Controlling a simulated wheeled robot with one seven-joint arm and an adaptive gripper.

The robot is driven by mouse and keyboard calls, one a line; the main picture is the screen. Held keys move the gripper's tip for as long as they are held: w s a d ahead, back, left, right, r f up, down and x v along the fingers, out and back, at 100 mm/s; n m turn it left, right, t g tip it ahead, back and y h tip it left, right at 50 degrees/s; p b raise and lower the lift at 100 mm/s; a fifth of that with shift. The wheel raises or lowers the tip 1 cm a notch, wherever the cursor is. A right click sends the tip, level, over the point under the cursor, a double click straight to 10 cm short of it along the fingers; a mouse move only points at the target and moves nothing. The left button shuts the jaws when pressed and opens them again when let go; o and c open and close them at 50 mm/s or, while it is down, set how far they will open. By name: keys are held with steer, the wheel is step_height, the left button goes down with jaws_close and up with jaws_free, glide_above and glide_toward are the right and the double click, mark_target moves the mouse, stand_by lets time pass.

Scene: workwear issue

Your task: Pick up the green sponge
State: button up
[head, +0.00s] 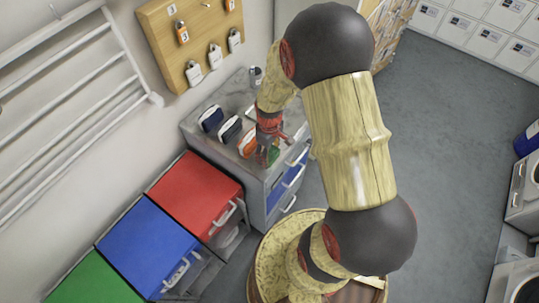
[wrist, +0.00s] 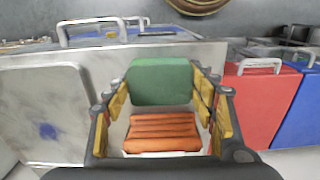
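The green sponge (wrist: 160,82) is a block that shows between my fingertips in the wrist view. In the head view, part of the sponge (head: 273,154) shows on the grey counter beside my gripper (head: 264,155). My gripper (wrist: 164,88) points down with its yellow-padded fingers spread, one on each side of the sponge. The fingertips are close to the sponge's sides; I cannot tell if they touch. An orange ribbed block (wrist: 162,132) lies just below the sponge in the wrist view, also between the fingers.
On the counter (head: 239,92) stand a dark blue item (head: 211,118), a black item (head: 229,130) and the orange block (head: 247,143), in a row. A grey cup (head: 256,76) is at the back. Red (head: 195,190), blue (head: 147,245) and green (head: 92,283) bins stand beside the counter.

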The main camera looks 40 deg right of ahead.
steer(key=shift+r, duration=0.15)
steer(key=shift+c, duration=0.6)
steer(key=shift+r, duration=0.65)
steer(key=s+r+p, duration=0.1)
steer(key=s+r, duration=1)
steer(key=s, duration=0.3)
steer(key=shift+a+r+p, duration=0.2)
steer(key=shift+a+p, duration=0.05)
steer(key=shift+p, duration=0.1)
steer(key=shift+o, duration=1)
steer(key=c, duration=0.4)
